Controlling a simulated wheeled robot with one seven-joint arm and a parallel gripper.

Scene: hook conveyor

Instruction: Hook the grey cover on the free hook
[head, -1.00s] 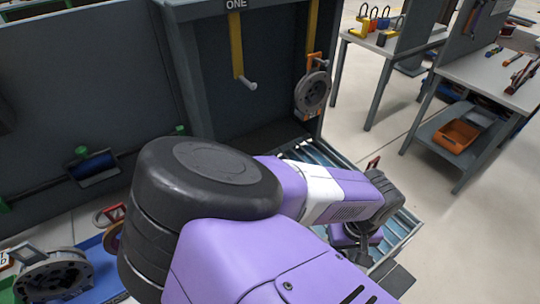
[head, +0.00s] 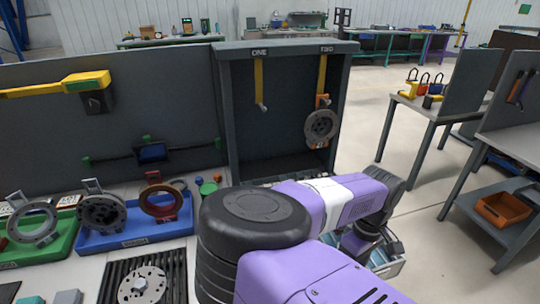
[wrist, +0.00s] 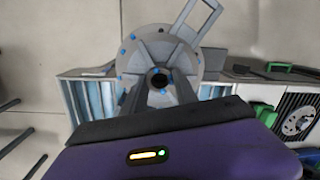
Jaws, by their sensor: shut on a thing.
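A grey round cover (wrist: 160,58) with blue bolts, a central hole and a square grey loop handle at its upper right fills the middle of the wrist view. My gripper (wrist: 159,96) is shut on it; its two fingers reach over the cover's hub. The held cover cannot be made out in the head view, where my gripper is mostly hidden by my arm. The free hook (head: 261,106) hangs empty on a yellow strap under the label ONE, on the left inside the grey cabinet. The other hook's strap (head: 321,76) carries a grey disc (head: 320,126) with an orange handle.
A blue tray (head: 130,238) at left holds a grey cover and a red ring. A green tray (head: 40,254) beside it holds a grey ring. A slotted black plate (head: 172,275) lies in front. The cabinet's side walls (head: 222,120) bound the hook space.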

